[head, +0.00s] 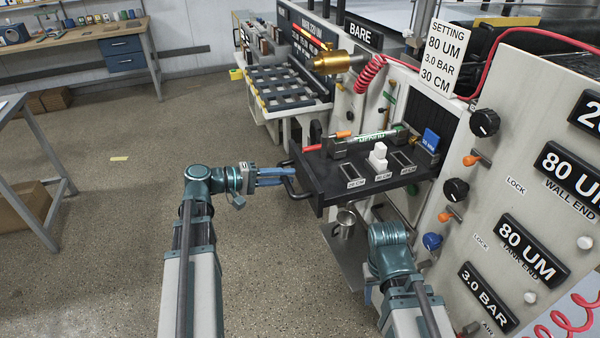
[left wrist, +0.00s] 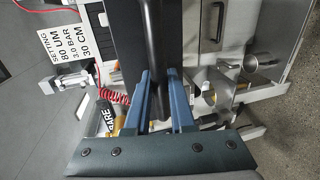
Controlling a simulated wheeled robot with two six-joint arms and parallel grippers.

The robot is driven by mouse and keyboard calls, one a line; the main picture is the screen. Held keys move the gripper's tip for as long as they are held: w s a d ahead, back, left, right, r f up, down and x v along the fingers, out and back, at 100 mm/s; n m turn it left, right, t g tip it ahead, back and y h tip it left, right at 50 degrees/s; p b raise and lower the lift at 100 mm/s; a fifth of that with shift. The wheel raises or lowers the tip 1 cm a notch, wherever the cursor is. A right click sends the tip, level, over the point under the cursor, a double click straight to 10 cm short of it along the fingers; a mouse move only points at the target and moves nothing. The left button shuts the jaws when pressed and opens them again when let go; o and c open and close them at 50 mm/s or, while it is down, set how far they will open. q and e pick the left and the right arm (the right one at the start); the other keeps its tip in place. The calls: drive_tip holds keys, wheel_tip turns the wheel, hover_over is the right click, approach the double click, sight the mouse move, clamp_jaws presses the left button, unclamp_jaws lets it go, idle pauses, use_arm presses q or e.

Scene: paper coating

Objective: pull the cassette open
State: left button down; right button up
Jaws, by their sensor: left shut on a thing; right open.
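The cassette (head: 335,187) is a black tray standing out from the front of the grey machine, with its top open to view. My left gripper (head: 286,177) is shut on the bar handle (head: 291,188) at the cassette's left end. In the left wrist view the blue fingers (left wrist: 159,85) lie on both sides of the dark handle, and the black cassette (left wrist: 145,35) runs away above them. My right arm is bent low in front of the machine; its gripper is mostly hidden behind the arm, and its jaws are open.
Knobs and levers line the panel at right.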

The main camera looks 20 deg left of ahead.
use_arm(q)
drive_tip(key=shift+f+v, duration=0.15)
drive_tip(key=shift+v, duration=0.65)
drive_tip(key=shift+f+v, duration=0.2)
drive_tip(key=shift+v, duration=0.55)
drive_tip(key=shift+a, duration=0.1)
drive_tip(key=c, duration=0.8)
unclamp_jaws()
drive_tip(key=shift+o, duration=0.2)
drive_tip(key=shift+a, duration=0.1)
drive_tip(key=p+v, duration=0.2)
drive_tip(key=v, duration=1.1)
drive_tip(key=shift+s+a+p, duration=0.25)
drive_tip(key=shift+s+p, duration=0.05)
drive_tip(key=shift+p, duration=0.1)
drive_tip(key=shift+r, duration=0.1)
